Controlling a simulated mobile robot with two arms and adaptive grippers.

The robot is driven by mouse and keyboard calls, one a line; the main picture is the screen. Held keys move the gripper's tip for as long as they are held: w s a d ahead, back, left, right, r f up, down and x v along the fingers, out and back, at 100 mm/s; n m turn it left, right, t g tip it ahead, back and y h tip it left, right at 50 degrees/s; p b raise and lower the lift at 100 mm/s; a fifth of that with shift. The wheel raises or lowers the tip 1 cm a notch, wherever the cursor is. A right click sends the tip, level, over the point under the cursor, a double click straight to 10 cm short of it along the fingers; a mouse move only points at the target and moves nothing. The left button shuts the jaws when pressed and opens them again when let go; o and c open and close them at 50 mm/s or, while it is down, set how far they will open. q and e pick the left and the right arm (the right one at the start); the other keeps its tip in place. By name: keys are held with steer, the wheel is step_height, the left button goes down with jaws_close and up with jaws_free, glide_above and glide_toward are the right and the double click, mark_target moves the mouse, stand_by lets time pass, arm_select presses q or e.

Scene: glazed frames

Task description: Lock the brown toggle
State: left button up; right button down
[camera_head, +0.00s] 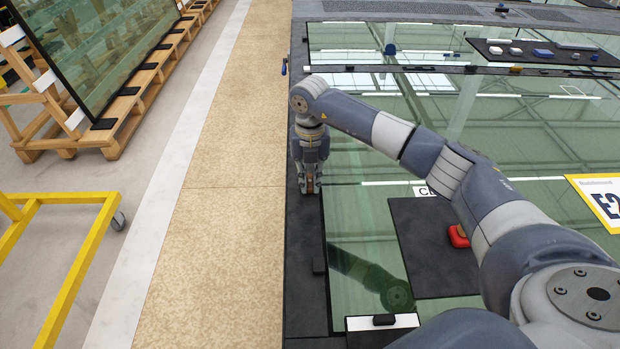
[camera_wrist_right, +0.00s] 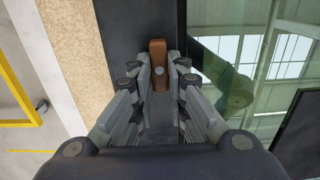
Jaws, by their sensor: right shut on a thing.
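The brown toggle (camera_wrist_right: 158,55) is a small upright brown piece with a pale round spot, on the dark frame edge beside the glass. In the right wrist view my right gripper (camera_wrist_right: 160,75) has its fingers on both sides of the toggle, shut on it. In the head view my right gripper (camera_head: 309,187) points down at the dark left border (camera_head: 305,240) of the glazed frame, and the fingers mostly hide the toggle. My left gripper is not in view.
Glass panes (camera_head: 360,215) fill the area right of the border. A dark mat (camera_head: 425,260) holds a red object (camera_head: 458,236). A dark tray (camera_head: 545,54) with small items lies at the back. A yellow frame (camera_head: 75,285) stands left; the tan walkway (camera_head: 225,200) is clear.

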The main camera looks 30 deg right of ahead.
steer(key=n+b, duration=0.1)
steer(key=n, duration=0.1)
steer(key=n+b, duration=0.1)
steer(key=b, duration=0.1)
steer(key=shift+d+f+n, duration=0.15)
steer(key=shift+d+n, duration=0.05)
steer(key=shift+n, duration=0.2)
steer(key=n+b, duration=0.3)
steer(key=n, duration=0.3)
steer(key=shift+d, duration=0.2)
steer(key=n+b, duration=0.2)
steer(key=n, duration=0.2)
steer(key=shift+w+d+n, duration=0.1)
steer(key=shift+d+n, duration=0.05)
steer(key=shift+n, duration=0.25)
steer(key=shift+w+r+n+b, duration=0.15)
steer(key=shift+n+b, duration=0.4)
steer(key=shift+n, duration=1.15)
steer(key=shift+r, duration=0.1)
steer(key=c, duration=1.6)
jaws_free()
